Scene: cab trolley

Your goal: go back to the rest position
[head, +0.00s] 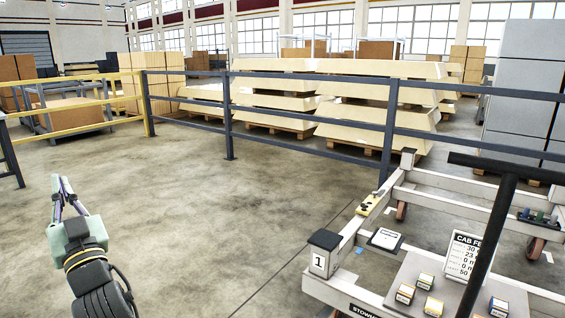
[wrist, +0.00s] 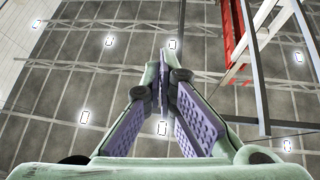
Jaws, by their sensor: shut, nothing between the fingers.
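My gripper (head: 62,182) is at the left in the head view, raised above the concrete floor with its fingers pointing up. It is well to the left of the trolley and apart from everything. In the wrist view my gripper (wrist: 162,60) shows its two purple-padded fingers closed together at the tips, with nothing held. Behind them is the hall ceiling with its lamps.
A white-framed trolley (head: 345,290) stands at the lower right, bearing small yellow-and-black boxes (head: 405,293) and a sign card (head: 462,255). A dark post (head: 487,245) crosses it. Blue railings (head: 300,135) run behind. The floor (head: 210,220) between my gripper and the trolley is clear.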

